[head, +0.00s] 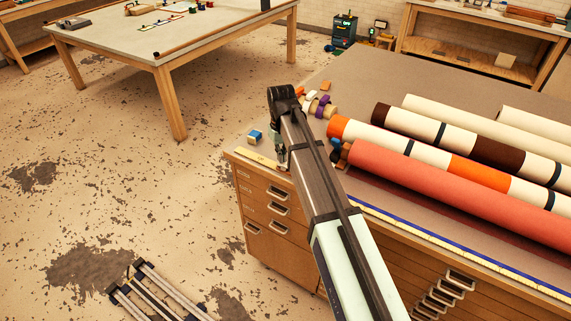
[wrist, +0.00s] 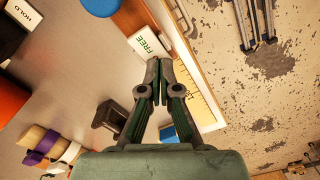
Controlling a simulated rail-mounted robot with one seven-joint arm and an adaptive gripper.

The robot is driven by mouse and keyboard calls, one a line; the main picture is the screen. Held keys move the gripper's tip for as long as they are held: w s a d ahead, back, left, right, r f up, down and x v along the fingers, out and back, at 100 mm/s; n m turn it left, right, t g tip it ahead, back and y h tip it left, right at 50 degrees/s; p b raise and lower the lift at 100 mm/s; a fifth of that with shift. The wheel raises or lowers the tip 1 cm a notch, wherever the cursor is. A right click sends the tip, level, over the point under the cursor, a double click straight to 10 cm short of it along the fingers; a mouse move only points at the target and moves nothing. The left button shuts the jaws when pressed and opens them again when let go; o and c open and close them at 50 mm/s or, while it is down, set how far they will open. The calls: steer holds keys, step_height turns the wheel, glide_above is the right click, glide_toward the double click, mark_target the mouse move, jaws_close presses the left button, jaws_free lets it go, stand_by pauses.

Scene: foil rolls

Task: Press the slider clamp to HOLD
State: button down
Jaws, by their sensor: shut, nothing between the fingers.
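A white plate marked FREE in green (wrist: 148,42) lies by the table edge in the wrist view, just beyond my fingertips. A white plate marked HOLD (wrist: 13,13) is at the upper left corner, partly cut off. My gripper (wrist: 158,66) is shut and empty, its tips close to the FREE plate; I cannot tell whether they touch. In the head view my gripper (head: 282,160) is over the near left corner of the table, partly hidden by my arm. A dark block (wrist: 110,117) lies left of the fingers; I cannot tell whether it is the slider clamp.
Foil rolls, including a red-orange one (head: 430,188), lie across the table (head: 365,75) to the right. A blue-and-white block (head: 255,137) sits at the left edge. A pale ruler (head: 262,159) runs along the front edge. Small rolls (wrist: 48,148) lie lower left in the wrist view.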

steer(key=shift+r+p, duration=1.7)
steer(key=shift+r, duration=1.3)
